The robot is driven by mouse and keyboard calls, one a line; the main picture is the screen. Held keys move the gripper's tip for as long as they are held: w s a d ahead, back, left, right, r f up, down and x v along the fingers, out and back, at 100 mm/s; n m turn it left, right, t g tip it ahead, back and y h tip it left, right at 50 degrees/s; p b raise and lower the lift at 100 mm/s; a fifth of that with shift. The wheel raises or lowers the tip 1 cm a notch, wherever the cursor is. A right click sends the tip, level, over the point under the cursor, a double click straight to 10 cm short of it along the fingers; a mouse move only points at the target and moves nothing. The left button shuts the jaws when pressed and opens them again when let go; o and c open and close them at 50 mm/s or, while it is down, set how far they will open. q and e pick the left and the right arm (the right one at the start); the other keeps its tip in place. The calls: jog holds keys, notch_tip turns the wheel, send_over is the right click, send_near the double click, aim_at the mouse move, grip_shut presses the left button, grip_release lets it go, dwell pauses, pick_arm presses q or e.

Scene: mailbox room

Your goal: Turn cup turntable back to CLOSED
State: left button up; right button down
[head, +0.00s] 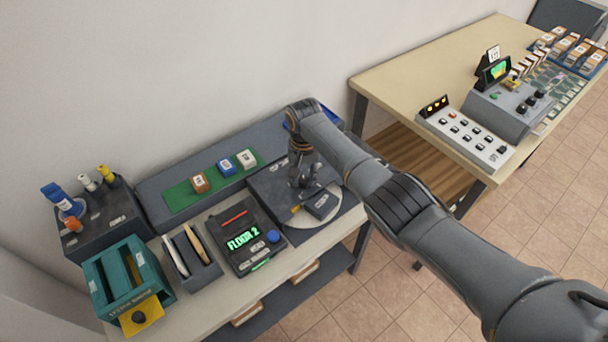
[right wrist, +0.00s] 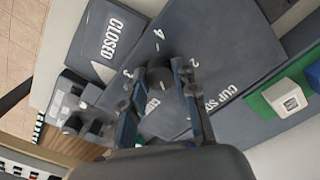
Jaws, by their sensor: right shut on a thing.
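The cup turntable is a dark grey unit (head: 268,196) at the right end of the low bench in the head view, with a pale round disc (head: 328,224) under a dark block. My right gripper (head: 304,178) reaches down onto the unit. In the right wrist view its two fingers (right wrist: 158,80) are shut on a dark round knob (right wrist: 160,70). The marks 2, 3 and 4 show around the knob. A dark plate reading CLOSED (right wrist: 112,36) lies at the upper left, and a "CUP S…" label is partly hidden by a finger. My left gripper is not in view.
Left of the unit are a FLOOR 2 display box (head: 240,236), a grey envelope holder (head: 192,258) and a teal box (head: 126,282). A green mat (head: 182,196) with several small blocks lies behind. A wooden table (head: 415,72) with a control panel (head: 466,136) stands at the right.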

aim_at(304, 179)
jog(key=shift+w+r+m, duration=0.1)
jog(key=shift+r+m, duration=0.05)
jog(key=shift+m, duration=0.45)
jog(key=shift+m+p, duration=0.4)
jog(key=shift+m, duration=0.1)
jog(key=c, duration=1)
grip_release()
notch_tip(304, 179, up, 12)
jog(key=shift+f, duration=0.1)
